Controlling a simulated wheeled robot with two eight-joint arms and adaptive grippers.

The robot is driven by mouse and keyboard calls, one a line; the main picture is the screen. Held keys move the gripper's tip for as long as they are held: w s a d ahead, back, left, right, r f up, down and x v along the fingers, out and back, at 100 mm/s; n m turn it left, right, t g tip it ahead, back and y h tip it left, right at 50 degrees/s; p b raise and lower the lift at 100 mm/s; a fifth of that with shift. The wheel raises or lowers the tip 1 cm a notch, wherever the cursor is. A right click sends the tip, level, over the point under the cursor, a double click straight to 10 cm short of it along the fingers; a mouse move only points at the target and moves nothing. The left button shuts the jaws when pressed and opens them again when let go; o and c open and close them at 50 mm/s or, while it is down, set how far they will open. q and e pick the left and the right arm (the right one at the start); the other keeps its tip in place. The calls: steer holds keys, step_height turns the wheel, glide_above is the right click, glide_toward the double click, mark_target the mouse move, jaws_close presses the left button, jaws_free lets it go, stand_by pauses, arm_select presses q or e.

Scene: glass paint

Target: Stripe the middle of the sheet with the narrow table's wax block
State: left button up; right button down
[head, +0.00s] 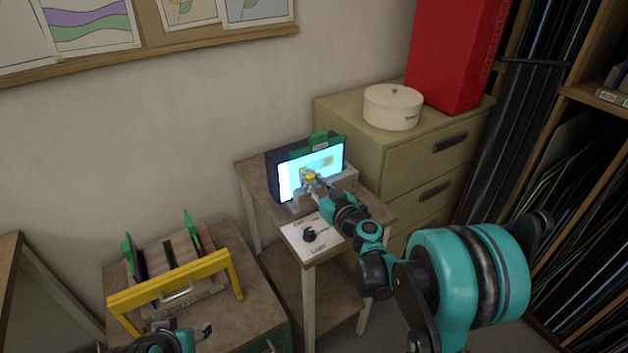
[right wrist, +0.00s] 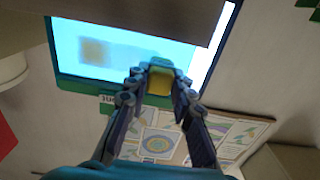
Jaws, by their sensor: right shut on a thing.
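The sheet (head: 293,180) is a bright, backlit cyan-white panel standing upright on the narrow table (head: 262,187). It also shows, upside down, in the right wrist view (right wrist: 75,25). A yellowish patch with a faint darker band beside it shows on the sheet. My right gripper (head: 309,180) is shut on the small yellow wax block (right wrist: 160,82), in front of the sheet's lower middle. I cannot tell whether the block touches the sheet. My left gripper (head: 187,335) is at the bottom edge of the head view, partly cut off, with its fingers apart and empty.
A white panel with a black knob (head: 309,235) is at the narrow table's front. A yellow-framed rack (head: 170,283) with green-ended boards stands on the lower left table. A drawer cabinet (head: 440,150) with a round white box (head: 392,106) stands close on the right.

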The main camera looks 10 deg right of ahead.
mark_target(312, 181)
steer(key=shift+v, duration=3)
steer(key=shift+s, duration=0.1)
steer(key=v, duration=0.2)
steer(key=shift+s+d, duration=0.2)
steer(key=shift+s, duration=0.15)
steer(key=shift+w, duration=0.1)
steer(key=shift+x, duration=3.4)
steer(key=shift+x, duration=1)
